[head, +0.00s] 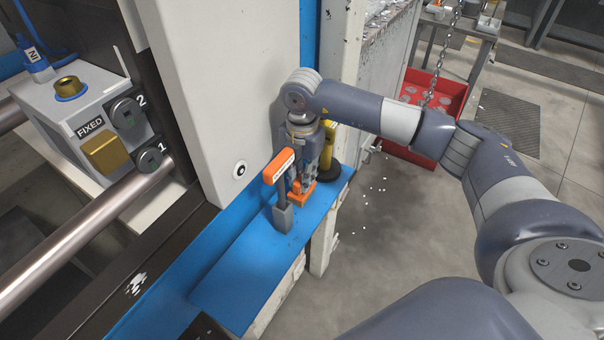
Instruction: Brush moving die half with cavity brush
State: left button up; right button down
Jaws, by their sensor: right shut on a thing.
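My right gripper (302,184) points down over the blue shelf (225,285) and is shut on a low orange piece at its fingertips, which I take to be the cavity brush (300,197). The fingers hide part of it, and I cannot tell whether it still touches the shelf. Just left of the gripper is an orange handle (278,167) with a white label, above a grey shaft and a grey block. The moving die half is not in view. A die half marked FIXED (75,115) is at the left. My left gripper is not in view.
A yellow item with a dark base (328,150) stands close behind the right gripper. A pale machine panel (215,80) rises left of it. Steel bars (85,235) cross the left side. A red bin (455,95) is at the back right. The shelf's near part is bare.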

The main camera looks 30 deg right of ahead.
jog(key=shift+f, duration=0.25)
dwell(0.7)
jog(key=c, duration=1.4)
grip_release()
notch_tip(320, 180, up, 12)
jog(key=shift+r, duration=0.1)
